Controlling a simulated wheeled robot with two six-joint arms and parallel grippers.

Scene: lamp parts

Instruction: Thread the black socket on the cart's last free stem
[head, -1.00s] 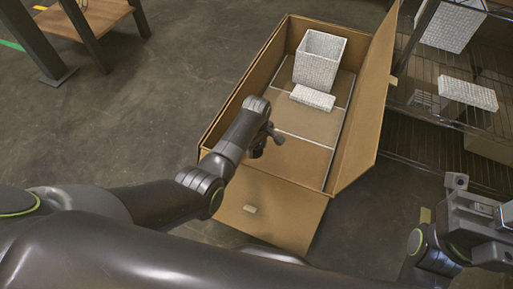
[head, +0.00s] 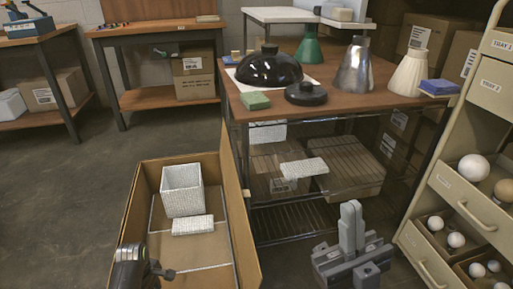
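I cannot make out a black socket or a bare stem for certain. A wooden-topped cart (head: 385,100) holds a glossy black dome shade (head: 268,70) and a flat round black piece (head: 306,93) with a knob on top. My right gripper (head: 351,224) is at the lower middle right, in front of the cart and below its top. Its grey fingers point up and sit together with nothing visible between them. My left gripper (head: 157,270) is at the bottom left, over the open carton, small and dark; its fingers are unclear.
The carton (head: 126,232) holds a white textured box (head: 182,189) and a white block (head: 192,225). Green (head: 308,46), silver (head: 354,66) and white pleated (head: 410,68) shades stand on the cart, with a green block (head: 255,101). A drawer rack (head: 425,255) with bulbs stands right.

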